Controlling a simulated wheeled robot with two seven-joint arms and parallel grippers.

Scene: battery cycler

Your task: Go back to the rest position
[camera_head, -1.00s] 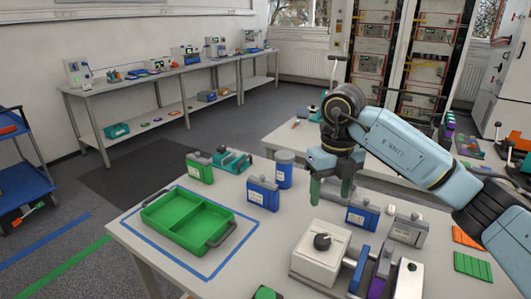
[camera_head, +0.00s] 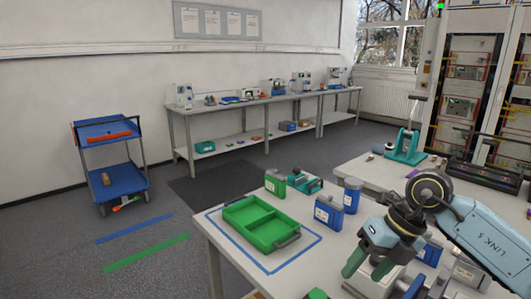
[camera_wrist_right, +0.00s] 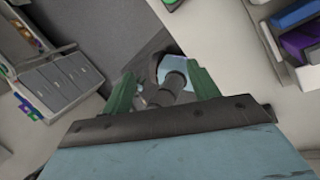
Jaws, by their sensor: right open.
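My right gripper (camera_head: 367,262) is at the lower right of the head view, above the near table, with its two green fingers apart and nothing between them. In the right wrist view its green fingers (camera_wrist_right: 163,88) also stand apart. Part of my own body seems to show between them, with no object held. My left gripper is in neither view.
A blue cart (camera_head: 120,178) stands at the left. Grey floor lies between.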

